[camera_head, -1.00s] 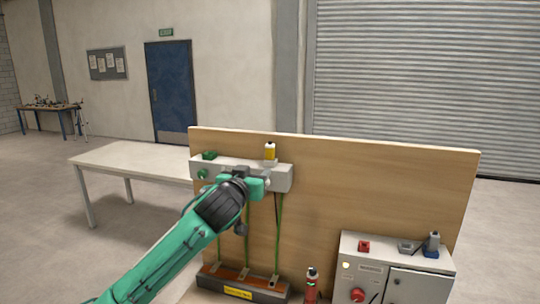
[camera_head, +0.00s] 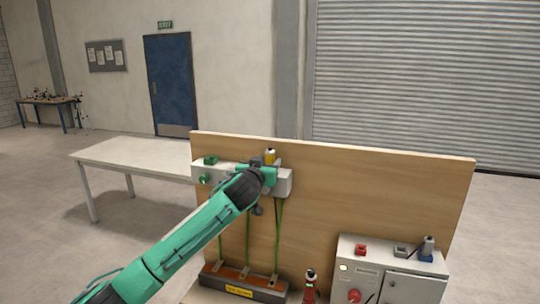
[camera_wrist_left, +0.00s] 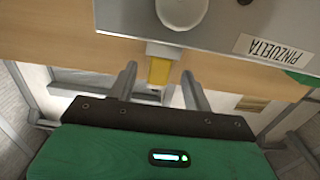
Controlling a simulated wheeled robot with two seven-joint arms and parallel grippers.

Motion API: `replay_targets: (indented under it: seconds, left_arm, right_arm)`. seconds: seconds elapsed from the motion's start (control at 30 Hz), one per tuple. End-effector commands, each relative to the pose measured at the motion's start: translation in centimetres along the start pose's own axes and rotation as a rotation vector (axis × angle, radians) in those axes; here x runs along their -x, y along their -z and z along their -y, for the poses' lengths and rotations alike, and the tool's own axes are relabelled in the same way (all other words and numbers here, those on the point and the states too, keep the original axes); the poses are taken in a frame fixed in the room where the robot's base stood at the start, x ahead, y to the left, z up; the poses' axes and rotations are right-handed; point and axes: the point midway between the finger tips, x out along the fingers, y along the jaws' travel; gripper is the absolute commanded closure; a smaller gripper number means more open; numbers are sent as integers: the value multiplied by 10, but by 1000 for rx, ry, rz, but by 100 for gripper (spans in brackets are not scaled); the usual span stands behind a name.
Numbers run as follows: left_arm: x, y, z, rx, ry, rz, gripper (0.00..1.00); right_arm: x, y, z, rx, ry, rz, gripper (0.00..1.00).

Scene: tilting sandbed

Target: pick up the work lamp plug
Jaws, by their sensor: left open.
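A yellow plug-like piece with a white top (camera_head: 270,154) stands on the grey box (camera_head: 284,184) fixed to the wooden board; I cannot read which plug it is. My left gripper (camera_head: 268,176) is in front of the box, just below this piece, and hides part of the box. In the left wrist view the yellow piece (camera_wrist_left: 160,70) shows between the two open fingers of the left gripper (camera_wrist_left: 158,76), with gaps on both sides. A green piece (camera_head: 210,160) sits on the box's left end. My right gripper is not in view.
The wooden board (camera_head: 400,200) stands behind. Green cables (camera_head: 278,232) hang from the box to a lower block (camera_head: 245,282). A red-and-black item (camera_head: 309,285) and a grey cabinet (camera_head: 415,290) with small items on top stand right. A table (camera_head: 130,158) is at left.

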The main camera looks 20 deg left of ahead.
Motion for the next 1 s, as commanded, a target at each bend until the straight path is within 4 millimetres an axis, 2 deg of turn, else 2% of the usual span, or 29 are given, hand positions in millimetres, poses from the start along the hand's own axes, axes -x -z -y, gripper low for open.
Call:
replay_targets:
  seconds: [0.03,0.13,0.33,0.63,0.8,0.9,1.0]
  left_arm:
    - [-6,9,0,-1,2,1,50]
    - [-17,12,-1,-1,1,1,50]
    - [-34,7,-1,-1,1,1,50]
    - [-36,5,0,0,1,0,50]
    - [-36,5,0,0,1,0,83]
    - [-36,5,0,0,1,0,100]
    - [-36,5,0,0,1,0,100]
  right_arm:
    - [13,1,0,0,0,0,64]
    - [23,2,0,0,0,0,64]
    - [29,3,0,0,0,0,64]
    - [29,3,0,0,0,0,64]
    - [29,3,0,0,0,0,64]
    - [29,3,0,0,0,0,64]
    - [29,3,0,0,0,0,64]
